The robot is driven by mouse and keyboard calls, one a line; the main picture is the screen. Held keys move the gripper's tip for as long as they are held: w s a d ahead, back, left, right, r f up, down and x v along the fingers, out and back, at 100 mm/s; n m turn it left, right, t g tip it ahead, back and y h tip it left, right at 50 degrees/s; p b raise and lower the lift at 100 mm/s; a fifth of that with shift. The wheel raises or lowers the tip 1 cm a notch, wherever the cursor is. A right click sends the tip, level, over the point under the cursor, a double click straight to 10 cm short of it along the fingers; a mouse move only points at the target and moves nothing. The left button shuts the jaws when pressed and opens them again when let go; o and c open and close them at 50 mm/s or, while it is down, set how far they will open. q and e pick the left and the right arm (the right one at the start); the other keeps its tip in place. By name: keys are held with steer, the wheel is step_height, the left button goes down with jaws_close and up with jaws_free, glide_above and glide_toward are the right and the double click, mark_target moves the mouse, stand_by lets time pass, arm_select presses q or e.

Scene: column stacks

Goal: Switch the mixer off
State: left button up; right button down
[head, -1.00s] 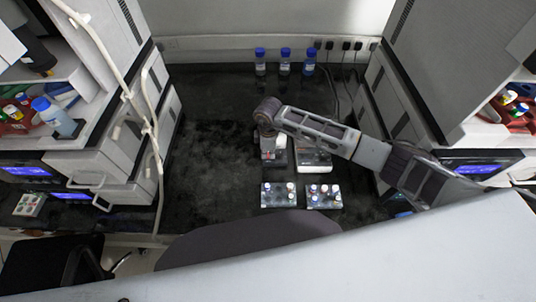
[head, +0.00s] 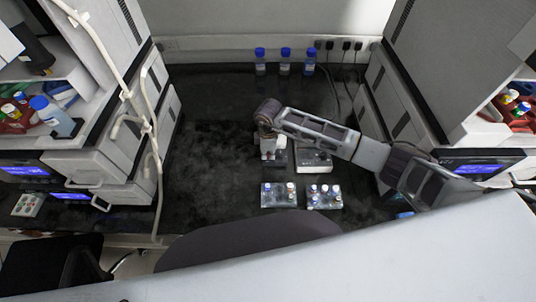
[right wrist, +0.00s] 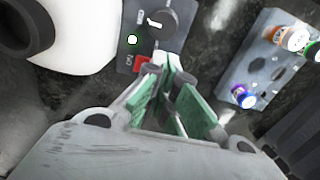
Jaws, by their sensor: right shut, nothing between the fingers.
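The mixer (head: 279,158) stands on the dark bench under my right arm, partly hidden by it in the head view. A white rounded body with a black round top is at the upper left there. My right gripper (right wrist: 173,73) is shut and empty, its fingertips just right of the red switch; I cannot tell whether they touch it. My left gripper is not in view.
A second pale device (head: 314,161) stands right of the mixer. Two vial racks, left (head: 278,202) and right (head: 324,204), sit in front. Blue-capped bottles (head: 285,67) stand at the back. Instrument stacks flank the bench; its left middle is clear.

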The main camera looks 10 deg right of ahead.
steer(key=shift+f, duration=0.15)
steer(key=shift+r+p, duration=1.9)
steer(key=shift+r, duration=0.7)
steer(key=shift+s+f, duration=0.1)
steer(key=shift+s, duration=0.05)
